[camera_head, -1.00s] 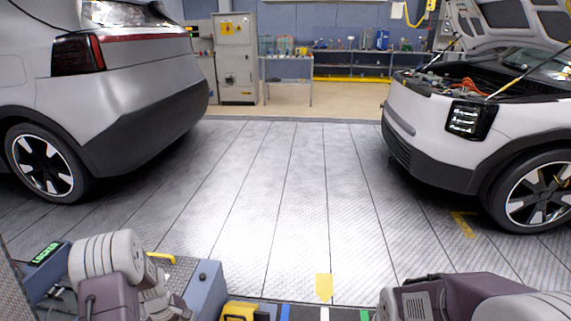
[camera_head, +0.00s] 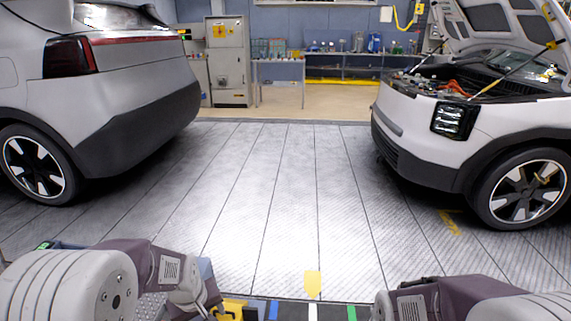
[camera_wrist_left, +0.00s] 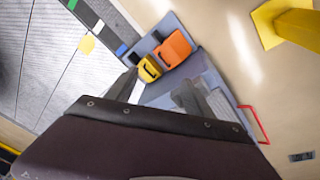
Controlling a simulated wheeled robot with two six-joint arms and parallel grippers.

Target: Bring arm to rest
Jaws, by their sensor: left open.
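My left arm (camera_head: 70,285) shows as grey and dark purple links at the lower left of the head view. I cannot make out its fingertips there. In the left wrist view my left gripper (camera_wrist_left: 160,86) is open, with two dark fingers apart and nothing held between them. A yellow case (camera_wrist_left: 149,69) and an orange case (camera_wrist_left: 173,48) lie beyond the fingers on a blue-grey surface (camera_wrist_left: 212,82). My right arm (camera_head: 440,300) shows at the lower right of the head view, and its gripper is out of frame.
A grey car (camera_head: 140,90) stands at the left. A white car (camera_head: 420,130) with its hood raised stands at the right. The ribbed floor (camera_head: 290,200) between them is clear. A cabinet (camera_head: 229,60) and a bench stand at the back. A yellow post (camera_wrist_left: 295,28) shows in the wrist view.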

